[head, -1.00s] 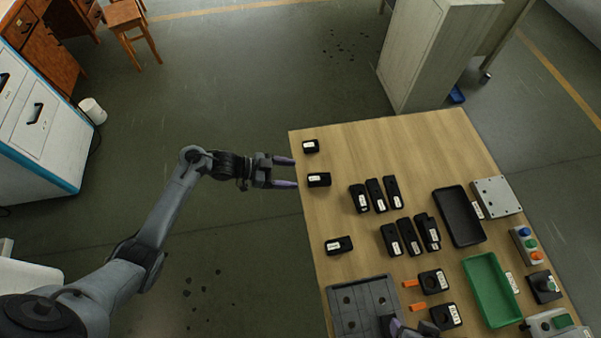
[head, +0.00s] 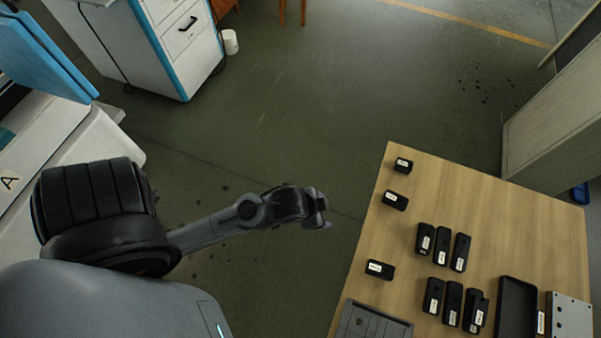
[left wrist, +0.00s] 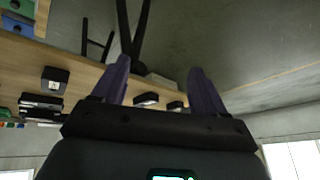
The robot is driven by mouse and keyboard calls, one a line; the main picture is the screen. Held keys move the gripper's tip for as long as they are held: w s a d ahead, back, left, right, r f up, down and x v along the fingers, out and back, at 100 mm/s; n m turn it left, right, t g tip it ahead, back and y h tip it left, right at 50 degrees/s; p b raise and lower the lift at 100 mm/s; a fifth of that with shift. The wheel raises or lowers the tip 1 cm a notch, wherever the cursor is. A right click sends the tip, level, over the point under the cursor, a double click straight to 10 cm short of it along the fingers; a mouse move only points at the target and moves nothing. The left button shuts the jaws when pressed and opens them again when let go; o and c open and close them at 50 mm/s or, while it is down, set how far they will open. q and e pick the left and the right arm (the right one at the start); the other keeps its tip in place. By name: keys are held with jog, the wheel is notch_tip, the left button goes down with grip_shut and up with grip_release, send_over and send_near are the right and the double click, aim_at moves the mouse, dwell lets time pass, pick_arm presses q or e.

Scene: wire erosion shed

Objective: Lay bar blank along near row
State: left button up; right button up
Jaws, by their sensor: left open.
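Black labelled blocks stand on the wooden table (head: 500,200); I cannot tell which is the bar blank. A far row has three long blocks (head: 441,246). A nearer row has three more (head: 452,304), its right one (head: 476,312) of uneven outline. Three shorter blocks lie along the left side: one at the far corner (head: 403,164), one just nearer (head: 396,200), one further down (head: 380,270). My left gripper (head: 322,212) is open and empty, off the table's left edge; its spread fingers show in the left wrist view (left wrist: 160,72). My right gripper is out of view.
A grey plate (head: 372,322) lies at the table's near left. A black tray (head: 516,310) and a grey box (head: 569,316) stand at the right. A cabinet (head: 560,125) stands behind the table. The table's far middle is clear.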

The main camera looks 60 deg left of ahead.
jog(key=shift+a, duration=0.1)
pick_arm(q)
jog(key=s+r+n+g, duration=0.1)
jog(key=s+r+n, duration=0.1)
jog(key=s, duration=0.4)
jog(key=shift+s+d+r+g, duration=0.2)
jog(key=shift+s+r+g, duration=0.1)
jog(key=shift+r+g, duration=0.15)
